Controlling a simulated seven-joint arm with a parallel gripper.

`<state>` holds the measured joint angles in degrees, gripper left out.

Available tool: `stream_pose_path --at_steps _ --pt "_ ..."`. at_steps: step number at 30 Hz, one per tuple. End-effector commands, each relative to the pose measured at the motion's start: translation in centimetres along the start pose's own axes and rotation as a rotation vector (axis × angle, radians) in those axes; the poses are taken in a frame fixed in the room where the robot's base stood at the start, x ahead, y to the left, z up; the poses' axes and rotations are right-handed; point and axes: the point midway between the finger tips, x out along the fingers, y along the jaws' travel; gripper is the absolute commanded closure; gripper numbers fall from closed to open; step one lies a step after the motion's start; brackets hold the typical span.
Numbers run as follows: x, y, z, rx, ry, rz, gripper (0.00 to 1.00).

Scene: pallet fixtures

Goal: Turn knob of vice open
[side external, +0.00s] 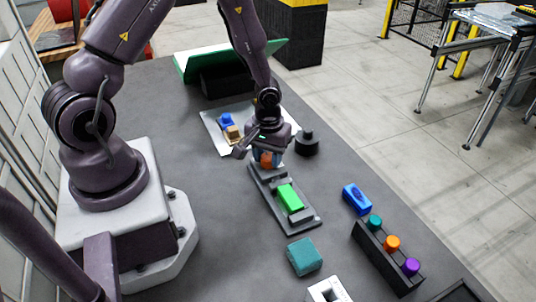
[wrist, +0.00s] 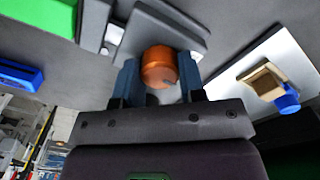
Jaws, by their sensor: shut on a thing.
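The vice (side external: 301,215) is a long dark grey fixture on the table, with a bright green block (side external: 289,197) seated in it. Its orange knob (side external: 267,160) is at the far end, and it also shows in the wrist view (wrist: 159,66). My gripper (side external: 268,158) is at that end, with its blue fingers on either side of the knob, shut on it. The lower part of the knob is hidden by my gripper in the wrist view.
A white plate (side external: 212,130) with a blue and tan part lies behind the vice. A black round piece (side external: 307,144) stands close to my gripper. A blue part (side external: 356,199), a teal block (side external: 304,256) and a rack (side external: 385,258) of coloured pegs stand nearer the camera.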

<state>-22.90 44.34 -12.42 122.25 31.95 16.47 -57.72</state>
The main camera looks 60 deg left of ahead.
Motion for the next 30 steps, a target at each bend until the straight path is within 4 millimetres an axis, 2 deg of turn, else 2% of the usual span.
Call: stream_pose_path --at_steps 8,30 --pt "-0.07 0.02 -0.01 0.205 0.001 0.000 0.87" --pt "-0.10 0.01 -0.01 0.909 0.000 -0.001 0.87"
